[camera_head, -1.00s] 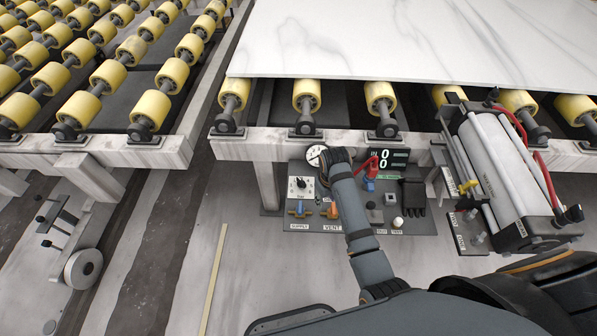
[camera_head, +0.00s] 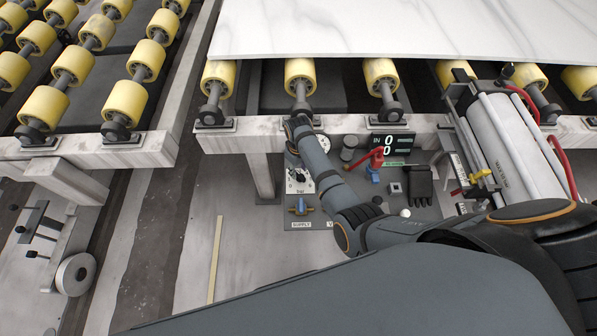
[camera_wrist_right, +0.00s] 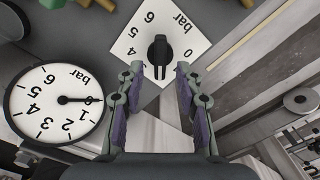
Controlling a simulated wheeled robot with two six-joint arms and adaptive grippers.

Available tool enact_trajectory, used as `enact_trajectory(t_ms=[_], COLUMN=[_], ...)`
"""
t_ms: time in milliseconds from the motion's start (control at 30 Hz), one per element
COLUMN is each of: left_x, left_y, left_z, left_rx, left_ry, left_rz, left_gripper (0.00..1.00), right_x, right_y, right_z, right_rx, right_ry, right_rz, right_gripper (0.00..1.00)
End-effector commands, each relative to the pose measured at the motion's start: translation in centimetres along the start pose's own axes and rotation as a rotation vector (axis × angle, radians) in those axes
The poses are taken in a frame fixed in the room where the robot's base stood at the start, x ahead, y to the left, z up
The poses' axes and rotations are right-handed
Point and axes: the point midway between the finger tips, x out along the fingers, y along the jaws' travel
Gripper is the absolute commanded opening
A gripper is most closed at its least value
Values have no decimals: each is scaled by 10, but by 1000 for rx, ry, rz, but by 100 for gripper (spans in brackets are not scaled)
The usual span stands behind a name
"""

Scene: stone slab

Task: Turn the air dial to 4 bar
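The air dial (camera_wrist_right: 160,52) is a black knob on a white square plate marked in bar, seen upside down in the right wrist view. In the head view its plate (camera_head: 299,182) is partly behind my right arm. My right gripper (camera_wrist_right: 158,76) is open, with its fingertips on either side of the knob's near end; I cannot tell whether they touch it. A round white pressure gauge (camera_wrist_right: 55,108) beside it has its needle at 0. A black display (camera_head: 391,144) reads 0 on both lines. My left gripper is not in view.
A blue supply valve (camera_head: 300,207) sits below the dial. A red-handled blue fitting (camera_head: 375,165), a black glove-like shape (camera_head: 419,185) and a cylinder unit (camera_head: 495,140) are to the right. The roller frame (camera_head: 230,140) and white slab (camera_head: 390,30) lie behind.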

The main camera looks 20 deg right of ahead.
Motion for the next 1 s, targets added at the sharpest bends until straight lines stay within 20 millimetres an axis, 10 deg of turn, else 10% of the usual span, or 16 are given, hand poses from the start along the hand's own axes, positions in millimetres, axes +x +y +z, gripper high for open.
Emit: enact_trajectory(t_ms=[133,433,700,1000], left_x=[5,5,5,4], left_y=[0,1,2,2], left_z=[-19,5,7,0], left_rx=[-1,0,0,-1], left_ry=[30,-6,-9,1], left_rz=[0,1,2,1], left_gripper=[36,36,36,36], right_x=[16,18,18,18], right_y=[0,0,0,0], right_z=[0,0,0,0], right_rx=[1,1,1,9], right_ry=[1,1,1,1], right_rz=[0,1,1,1], right_gripper=[36,36,1,0])
